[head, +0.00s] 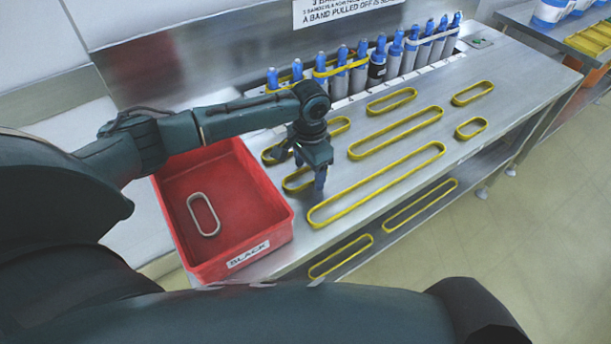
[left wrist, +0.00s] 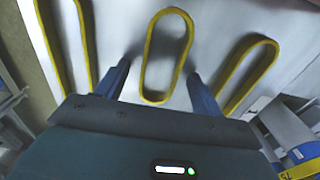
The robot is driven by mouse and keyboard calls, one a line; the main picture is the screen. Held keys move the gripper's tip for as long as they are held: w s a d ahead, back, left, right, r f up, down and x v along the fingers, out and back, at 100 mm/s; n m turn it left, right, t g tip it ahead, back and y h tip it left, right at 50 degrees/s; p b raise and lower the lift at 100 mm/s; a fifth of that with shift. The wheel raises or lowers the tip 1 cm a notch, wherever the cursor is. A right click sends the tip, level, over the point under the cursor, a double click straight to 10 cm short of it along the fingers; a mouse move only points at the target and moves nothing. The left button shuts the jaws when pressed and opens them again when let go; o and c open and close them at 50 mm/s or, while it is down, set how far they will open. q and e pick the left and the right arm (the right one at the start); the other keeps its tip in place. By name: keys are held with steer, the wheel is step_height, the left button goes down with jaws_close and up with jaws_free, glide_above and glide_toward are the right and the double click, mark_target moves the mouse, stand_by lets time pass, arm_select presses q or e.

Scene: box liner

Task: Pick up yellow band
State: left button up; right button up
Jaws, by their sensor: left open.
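Several yellow bands lie flat on the steel table. A short yellow band (head: 288,184) lies under and beside my left gripper (head: 309,176). In the left wrist view a short yellow band (left wrist: 146,68) lies between the two spread fingers of my left gripper (left wrist: 160,82), which is open and empty. Parts of two more bands flank it there, one at the left (left wrist: 88,60) and one at the right (left wrist: 240,85). In the head view two long bands (head: 356,207) (head: 385,155) lie to the right of the gripper. My right gripper is not visible.
A red bin (head: 265,190) labelled BLACK holds one pale band (head: 191,212) and stands left of the gripper. A row of blue-topped bottles (head: 341,75), some with yellow bands around them, lines the table's back. More yellow bands (head: 420,205) lie on the lower shelf.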

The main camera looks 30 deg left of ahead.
arm_select(q)
steer(key=c, duration=1.1)
steer(key=shift+o, duration=0.2)
step_height(320, 180, up, 10)
